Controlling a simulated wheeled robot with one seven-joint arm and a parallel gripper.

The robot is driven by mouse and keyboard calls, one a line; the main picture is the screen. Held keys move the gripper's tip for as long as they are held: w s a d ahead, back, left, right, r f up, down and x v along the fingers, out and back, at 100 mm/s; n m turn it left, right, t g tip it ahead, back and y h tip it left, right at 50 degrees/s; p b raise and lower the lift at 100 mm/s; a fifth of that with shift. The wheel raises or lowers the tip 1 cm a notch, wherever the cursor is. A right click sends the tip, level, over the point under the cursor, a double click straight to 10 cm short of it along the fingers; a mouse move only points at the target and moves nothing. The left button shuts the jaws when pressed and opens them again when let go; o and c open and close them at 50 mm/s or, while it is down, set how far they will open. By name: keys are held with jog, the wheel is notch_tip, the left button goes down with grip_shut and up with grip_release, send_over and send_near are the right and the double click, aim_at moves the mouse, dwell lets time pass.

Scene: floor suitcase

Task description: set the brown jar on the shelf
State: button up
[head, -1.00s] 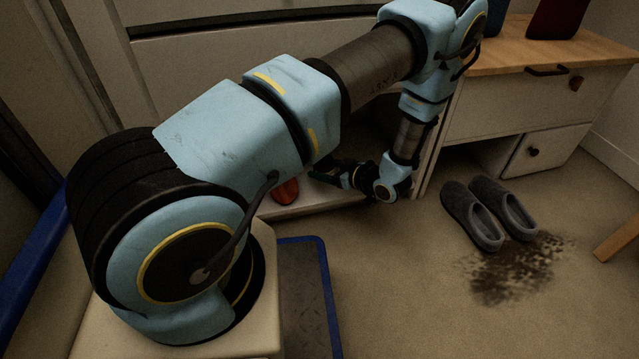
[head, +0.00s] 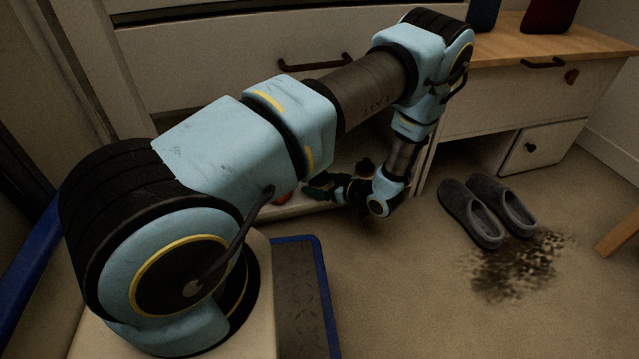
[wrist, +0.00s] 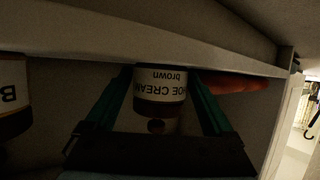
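The brown jar (wrist: 160,92), labelled shoe cream and brown, shows in the wrist view with its lettering upside down. The two green fingers of my gripper (wrist: 160,85) stand on either side of it and appear to touch its sides. In the head view my gripper (head: 318,190) is low, at the white shelf (head: 303,209) under the long drawer. The jar cannot be made out there. In the wrist view a pale board edge (wrist: 90,42) runs just above the jar; whether the jar touches it is unclear.
Another jar (wrist: 12,95), labelled with a B, is at the wrist view's left edge. A red-orange object (wrist: 235,84) lies to the right; it shows partly in the head view (head: 283,198). Grey slippers (head: 487,212) and a dark dirt patch (head: 515,265) are on the floor.

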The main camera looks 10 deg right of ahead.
jog(key=shift+o, duration=0.7)
jog(key=shift+s+r, duration=0.1)
jog(key=shift+r, duration=0.15)
jog(key=p+v, duration=0.4)
jog(key=v, duration=0.7)
jog(key=shift+s+d+p, duration=0.25)
jog(key=shift+s+p, duration=0.05)
jog(key=shift+p, duration=0.1)
